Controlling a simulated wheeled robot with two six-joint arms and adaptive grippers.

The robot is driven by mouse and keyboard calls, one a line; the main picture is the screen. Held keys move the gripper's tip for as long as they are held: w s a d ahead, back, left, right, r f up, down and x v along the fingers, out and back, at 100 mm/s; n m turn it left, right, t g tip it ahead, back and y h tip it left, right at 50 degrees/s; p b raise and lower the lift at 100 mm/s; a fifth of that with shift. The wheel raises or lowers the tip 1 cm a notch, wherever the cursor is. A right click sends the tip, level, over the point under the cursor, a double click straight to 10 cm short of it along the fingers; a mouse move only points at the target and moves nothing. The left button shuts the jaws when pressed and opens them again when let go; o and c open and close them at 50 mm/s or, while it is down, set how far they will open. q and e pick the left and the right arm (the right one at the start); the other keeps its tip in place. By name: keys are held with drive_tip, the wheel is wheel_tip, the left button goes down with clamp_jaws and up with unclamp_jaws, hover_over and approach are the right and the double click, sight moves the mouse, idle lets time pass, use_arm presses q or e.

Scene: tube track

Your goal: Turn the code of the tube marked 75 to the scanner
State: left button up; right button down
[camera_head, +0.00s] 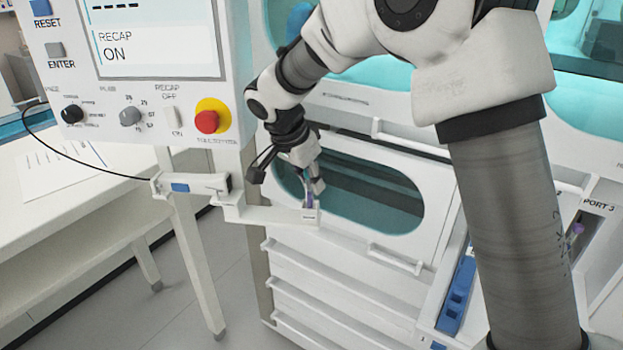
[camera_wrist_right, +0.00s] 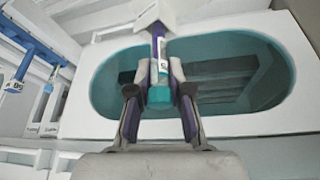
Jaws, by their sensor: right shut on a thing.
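My right gripper (camera_head: 313,187) is at the end of a white bracket (camera_head: 265,213) below the control panel. The tube's far end meets the white block of the bracket (camera_wrist_right: 170,12). The label is too small to read, so I cannot tell its number or which way the code faces. A scanner-like unit (camera_head: 190,185) with a blue stripe and a dark window sits left of the bracket. My left gripper is not in view.
The control panel (camera_head: 150,110) with a red button (camera_head: 207,121) hangs above left. A cabinet with an oval window (camera_head: 395,200) stands behind the gripper. A white bench (camera_head: 70,205) is at left.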

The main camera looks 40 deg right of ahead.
drive_tip(key=c, duration=1)
unclamp_jaws()
drive_tip(key=v, duration=1.2)
